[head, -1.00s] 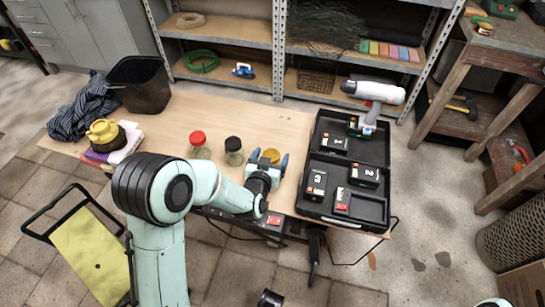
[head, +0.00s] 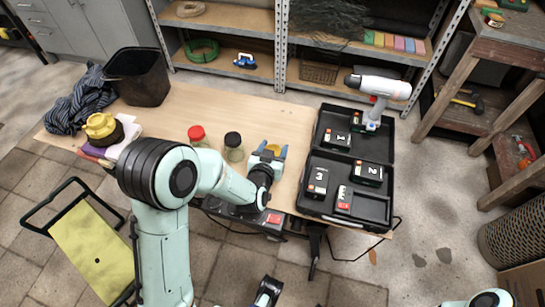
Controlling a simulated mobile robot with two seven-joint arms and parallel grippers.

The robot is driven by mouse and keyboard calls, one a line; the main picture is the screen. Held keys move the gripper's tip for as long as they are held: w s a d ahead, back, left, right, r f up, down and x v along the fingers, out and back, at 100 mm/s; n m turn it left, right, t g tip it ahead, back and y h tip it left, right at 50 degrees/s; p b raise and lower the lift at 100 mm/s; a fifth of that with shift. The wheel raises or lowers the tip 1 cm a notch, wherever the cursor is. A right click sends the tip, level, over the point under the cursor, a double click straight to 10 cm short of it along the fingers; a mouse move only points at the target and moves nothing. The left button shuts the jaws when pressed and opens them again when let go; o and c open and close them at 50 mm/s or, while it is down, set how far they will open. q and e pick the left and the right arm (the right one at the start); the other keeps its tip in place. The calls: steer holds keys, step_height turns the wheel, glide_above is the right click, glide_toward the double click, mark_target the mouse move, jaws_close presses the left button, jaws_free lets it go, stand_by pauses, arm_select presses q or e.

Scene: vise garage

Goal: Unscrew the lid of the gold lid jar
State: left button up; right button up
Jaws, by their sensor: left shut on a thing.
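The gold lid jar (head: 273,149) stands on the wooden workbench (head: 180,115), right of the other two jars. Only a little of its gold lid shows; my gripper hides most of the jar. My left gripper (head: 271,151) reaches it from the front, with its blue fingertips at the lid, and is shut on it.
A red lid jar (head: 197,136) and a black lid jar (head: 233,147) stand close on the left. An open black tool case (head: 318,205) with batteries lies on the right, with a drill (head: 377,88) at its back. A dark bin (head: 138,77) stands at the back left.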

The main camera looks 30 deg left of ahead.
arm_select(q)
step_height(320, 180, up, 20)
steer(key=p, duration=0.6)
steer(key=shift+p, duration=0.35)
arm_select(e)
steer(key=shift+g, duration=0.6)
steer(key=r, duration=0.1)
steer(key=s+r, duration=0.1)
steer(key=r, duration=0.1)
steer(key=s+r, duration=0.1)
steer(key=r, duration=0.1)
steer(key=shift+s+r, duration=0.15)
steer(key=shift+r, duration=0.05)
arm_select(q)
steer(key=o, duration=0.6)
steer(key=c, duration=0.9)
